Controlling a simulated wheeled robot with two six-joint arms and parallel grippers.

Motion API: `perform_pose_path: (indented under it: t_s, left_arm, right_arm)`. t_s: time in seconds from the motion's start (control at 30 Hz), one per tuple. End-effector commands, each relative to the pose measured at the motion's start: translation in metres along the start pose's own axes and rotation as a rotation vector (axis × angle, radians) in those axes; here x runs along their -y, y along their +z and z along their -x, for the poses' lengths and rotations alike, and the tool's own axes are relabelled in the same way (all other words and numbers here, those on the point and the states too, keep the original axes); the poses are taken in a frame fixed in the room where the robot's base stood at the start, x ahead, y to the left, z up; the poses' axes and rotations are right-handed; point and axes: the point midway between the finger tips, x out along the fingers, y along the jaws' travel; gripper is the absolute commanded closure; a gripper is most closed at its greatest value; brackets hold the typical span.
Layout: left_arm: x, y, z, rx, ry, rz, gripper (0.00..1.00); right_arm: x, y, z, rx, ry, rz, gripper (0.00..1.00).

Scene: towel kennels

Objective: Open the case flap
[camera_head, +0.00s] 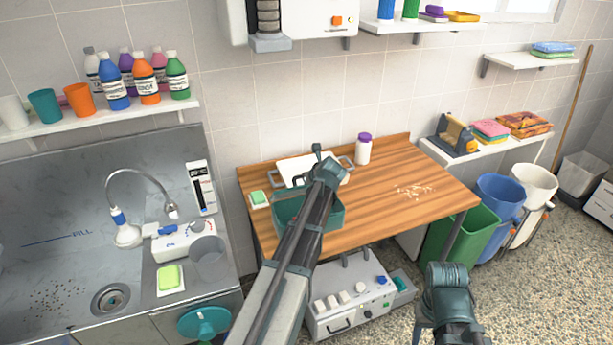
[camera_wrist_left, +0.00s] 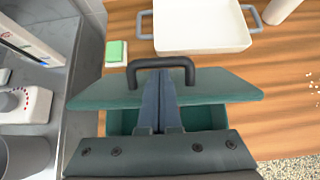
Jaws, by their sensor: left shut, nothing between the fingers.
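The teal case (camera_head: 334,214) stands on the wooden table, partly hidden behind my left arm in the head view. In the left wrist view its teal flap (camera_wrist_left: 100,91) spans the middle, with a dark arched handle (camera_wrist_left: 188,64) at the far edge. Brighter green case walls (camera_wrist_left: 205,117) show below the flap; how far the flap is raised is hard to tell. My left gripper (camera_wrist_left: 160,72) is shut and empty, its fingers over the flap and their tips by the handle loop. Contact cannot be told. My right arm shows at lower right, but its gripper does not.
A white tray (camera_wrist_left: 202,30) with grey handles lies just beyond the case. A green sponge (camera_wrist_left: 117,50) is left of it, a purple-capped bottle (camera_head: 363,150) behind. The sink counter (camera_head: 60,200) borders the left. The table's right side is clear except for crumbs (camera_head: 413,190).

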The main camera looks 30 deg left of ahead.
Motion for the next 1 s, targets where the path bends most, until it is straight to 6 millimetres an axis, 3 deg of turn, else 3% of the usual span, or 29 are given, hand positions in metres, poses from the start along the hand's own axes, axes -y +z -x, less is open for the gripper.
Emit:
perform_pose_path:
  t_s: [0.03, 0.33, 1.0]
  left_arm:
    - [0.002, 0.011, 0.001, -0.024, 0.001, 0.002, 1.00]
    - [0.003, 0.041, -0.016, -0.240, 0.002, 0.000, 1.00]
    - [0.002, 0.067, -0.053, -0.257, 0.000, -0.003, 1.00]
  right_arm:
    - [-0.001, 0.001, 0.013, 0.000, 0.000, 0.000, 0.50]
    - [-0.005, 0.003, 0.056, 0.000, 0.000, 0.000, 0.50]
    - [-0.005, 0.003, 0.054, 0.000, -0.001, -0.001, 0.50]
